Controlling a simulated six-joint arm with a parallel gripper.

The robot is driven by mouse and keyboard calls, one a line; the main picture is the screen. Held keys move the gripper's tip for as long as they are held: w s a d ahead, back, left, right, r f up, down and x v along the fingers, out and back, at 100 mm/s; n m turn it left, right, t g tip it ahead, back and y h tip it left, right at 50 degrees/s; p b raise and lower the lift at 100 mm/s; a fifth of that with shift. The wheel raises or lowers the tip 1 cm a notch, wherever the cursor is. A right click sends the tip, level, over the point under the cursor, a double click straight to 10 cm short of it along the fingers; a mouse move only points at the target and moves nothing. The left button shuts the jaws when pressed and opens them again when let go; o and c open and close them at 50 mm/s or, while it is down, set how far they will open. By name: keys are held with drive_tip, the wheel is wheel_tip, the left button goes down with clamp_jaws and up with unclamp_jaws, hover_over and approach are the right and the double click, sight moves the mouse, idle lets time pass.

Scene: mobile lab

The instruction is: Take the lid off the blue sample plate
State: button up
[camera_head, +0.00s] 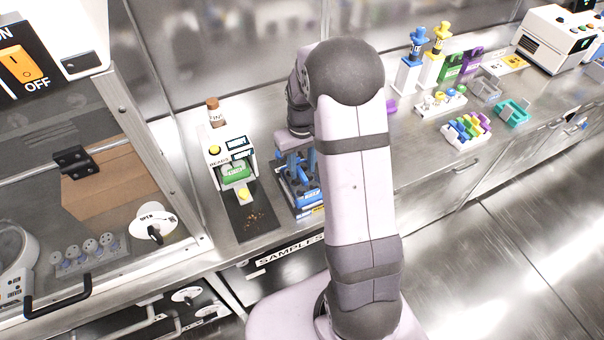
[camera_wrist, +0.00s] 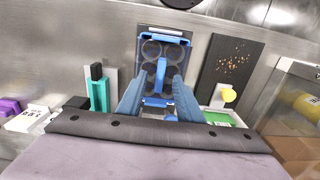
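The blue sample plate (camera_head: 306,199) sits on the steel bench, partly hidden by my arm in the head view. In the wrist view the plate (camera_wrist: 150,52) shows a blue frame and several round wells under what looks like a clear lid. A blue upright handle (camera_wrist: 161,72) stands at the middle of the lid. My gripper (camera_wrist: 160,84) is open, its blue fingers apart on either side of the handle. In the head view my gripper (camera_head: 298,163) points down over the plate. I cannot tell whether the fingers touch the handle.
Left of the plate is a dark mat (camera_head: 250,213) with brown crumbs and a white-green device (camera_head: 232,168). A brown bottle (camera_head: 215,112) stands behind it. A glass-fronted cabinet (camera_head: 110,170) is at left. Pipette stands (camera_head: 412,72) and coloured racks (camera_head: 467,130) are at right.

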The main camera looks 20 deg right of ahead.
sight(302, 173)
drive_tip(key=shift+f, duration=0.7)
clamp_jaws()
drive_tip(key=shift+r, duration=0.1)
wheel_tip(302, 173, up, 10)
drive_tip(key=b, duration=0.2)
idle(0.4)
drive_tip(key=shift+r+p, duration=1.75)
drive_tip(key=shift+r, duration=0.2)
